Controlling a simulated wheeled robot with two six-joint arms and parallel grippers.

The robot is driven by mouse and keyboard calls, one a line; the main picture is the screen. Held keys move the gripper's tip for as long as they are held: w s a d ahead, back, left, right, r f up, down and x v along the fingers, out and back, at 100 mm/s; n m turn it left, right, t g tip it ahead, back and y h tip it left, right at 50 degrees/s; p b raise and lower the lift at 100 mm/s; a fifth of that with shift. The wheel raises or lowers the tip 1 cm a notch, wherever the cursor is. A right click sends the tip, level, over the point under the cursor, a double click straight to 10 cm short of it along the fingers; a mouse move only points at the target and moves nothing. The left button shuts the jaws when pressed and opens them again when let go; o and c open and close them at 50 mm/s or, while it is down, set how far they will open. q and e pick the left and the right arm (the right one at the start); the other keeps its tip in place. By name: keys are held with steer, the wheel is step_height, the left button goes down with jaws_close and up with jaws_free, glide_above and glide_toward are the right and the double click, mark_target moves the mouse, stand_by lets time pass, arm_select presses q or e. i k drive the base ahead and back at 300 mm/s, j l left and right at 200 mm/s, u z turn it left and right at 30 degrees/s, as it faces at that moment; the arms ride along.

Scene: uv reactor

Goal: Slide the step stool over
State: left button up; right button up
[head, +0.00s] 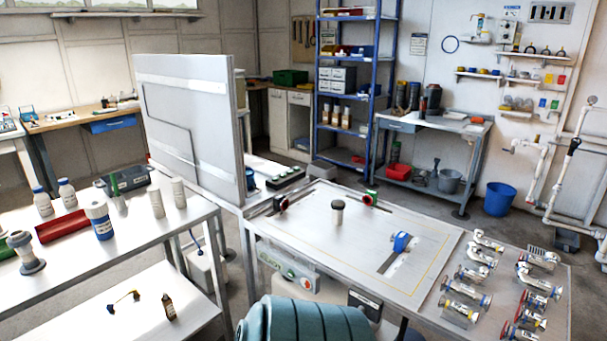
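I cannot make out a step stool for certain in the head view. A small grey block-like object (320,169) sits low near the foot of the blue shelf rack; I cannot tell whether it is a stool. A rounded teal ribbed object (305,320) stands at the bottom centre, cut off by the frame edge, in front of the right-hand workbench. Neither of my grippers is in view.
The workbench (300,225) holds a short post, a blue-capped fitting and several valves. A white two-level table (150,245) with bottles stands left. An upright grey panel (190,120) stands behind. A blue bucket (499,199) is on open floor at back right.

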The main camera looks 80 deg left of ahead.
mark_target(324, 171)
steer(key=u, duration=2.7)
steer(key=z, duration=0.55)
steer(key=l+z, duration=0.35)
steer(key=i+l+z, duration=0.3)
steer(key=l, duration=0.15)
steer(key=l+z, duration=0.35)
steer(key=i+l+z, duration=0.95)
steer(key=i, duration=0.25)
steer(key=i+u, duration=0.45)
steer(key=i+l+u, duration=0.25)
steer(key=i+u, duration=0.25)
steer(key=i+j+u, duration=0.1)
steer(key=i+u, duration=0.15)
steer(key=i, duration=0.45)
steer(key=i+u, duration=0.3)
steer(key=i, duration=0.4)
steer(key=i+l+u, duration=0.25)
steer(key=i, duration=0.4)
steer(key=i+j+u, duration=0.15)
steer(key=i+u, duration=0.65)
steer(key=i+l+u, duration=0.15)
steer(key=i+u, duration=0.25)
steer(key=i+l+u, duration=0.25)
steer(key=i+u, duration=0.15)
steer(key=i, duration=0.05)
